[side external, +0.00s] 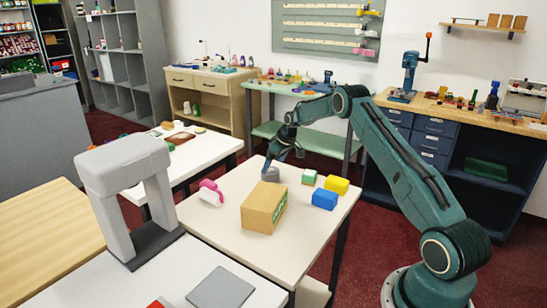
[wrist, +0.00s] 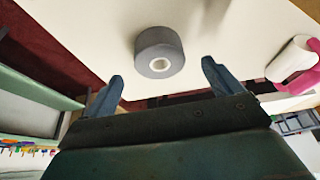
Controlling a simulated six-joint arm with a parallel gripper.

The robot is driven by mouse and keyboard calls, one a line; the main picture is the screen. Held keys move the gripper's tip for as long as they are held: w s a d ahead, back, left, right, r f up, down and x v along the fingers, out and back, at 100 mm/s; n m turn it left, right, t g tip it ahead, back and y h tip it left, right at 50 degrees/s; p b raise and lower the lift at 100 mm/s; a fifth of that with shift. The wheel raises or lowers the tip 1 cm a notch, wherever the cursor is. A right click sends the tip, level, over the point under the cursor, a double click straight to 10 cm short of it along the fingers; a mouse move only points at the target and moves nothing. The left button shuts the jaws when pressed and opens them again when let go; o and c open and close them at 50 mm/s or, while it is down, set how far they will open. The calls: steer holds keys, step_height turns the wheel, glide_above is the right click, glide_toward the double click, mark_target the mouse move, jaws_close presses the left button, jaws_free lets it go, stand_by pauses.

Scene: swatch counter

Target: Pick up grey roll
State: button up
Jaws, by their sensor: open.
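The grey roll (wrist: 150,49) lies flat on the white table, its pale core hole facing up in the wrist view. In the side view the grey roll (side external: 271,174) sits near the table's far edge. My gripper (wrist: 164,80) is open and empty in the wrist view, with its two blue fingers spread wide. The roll appears between and beyond the fingertips, apart from both. In the side view my gripper (side external: 284,157) is just above and behind the roll, partly overlapping it in the picture.
The pink dispenser also shows in the wrist view (wrist: 295,68).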

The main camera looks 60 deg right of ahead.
mark_target(270, 170)
steer(key=shift+f, duration=0.15)
steer(key=shift+x, duration=2.5)
steer(key=shift+w, duration=0.1)
steer(key=shift+c, duration=0.4)
steer(key=c, duration=1)
